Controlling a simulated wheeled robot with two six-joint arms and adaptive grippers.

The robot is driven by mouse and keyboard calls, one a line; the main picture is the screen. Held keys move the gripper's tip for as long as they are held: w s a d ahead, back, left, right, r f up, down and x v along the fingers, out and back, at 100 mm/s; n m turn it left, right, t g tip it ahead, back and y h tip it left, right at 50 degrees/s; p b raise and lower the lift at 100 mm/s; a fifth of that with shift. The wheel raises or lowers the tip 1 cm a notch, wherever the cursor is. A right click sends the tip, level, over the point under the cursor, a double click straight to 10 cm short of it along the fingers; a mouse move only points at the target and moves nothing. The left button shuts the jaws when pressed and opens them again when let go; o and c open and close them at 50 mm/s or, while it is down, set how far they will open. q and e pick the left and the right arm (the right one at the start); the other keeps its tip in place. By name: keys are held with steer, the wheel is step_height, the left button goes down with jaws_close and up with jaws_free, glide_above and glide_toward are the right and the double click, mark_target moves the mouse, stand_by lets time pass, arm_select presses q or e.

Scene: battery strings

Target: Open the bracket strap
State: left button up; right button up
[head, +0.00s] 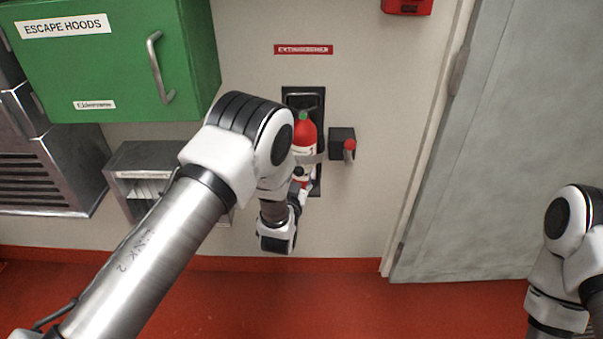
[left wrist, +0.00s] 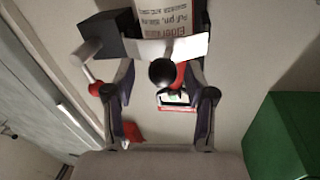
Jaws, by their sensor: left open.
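A red fire extinguisher (head: 305,132) stands in a dark wall bracket (head: 318,100). A pale grey strap (head: 311,157) crosses its front and runs to a black box (head: 340,135). A lever with a red knob (head: 349,145) sticks out of the box. The left wrist view shows the strap (left wrist: 185,46), the box (left wrist: 118,32) and the red knob (left wrist: 95,88). My left gripper (left wrist: 162,88) is open, with its fingers apart below the strap and the knob outside them. In the head view my left arm partly hides the extinguisher and gripper.
A green escape-hood cabinet (head: 120,60) hangs at upper left, above a small grey box (head: 150,160). A grey door (head: 500,130) stands right of the bracket. Bare wall (head: 375,200) lies between them. My right arm shows at the right edge.

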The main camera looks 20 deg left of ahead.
arm_select(q)
steer(key=shift+w+a, duration=0.25)
steer(key=shift+w, duration=0.35)
steer(key=shift+d, duration=0.1)
jaws_close()
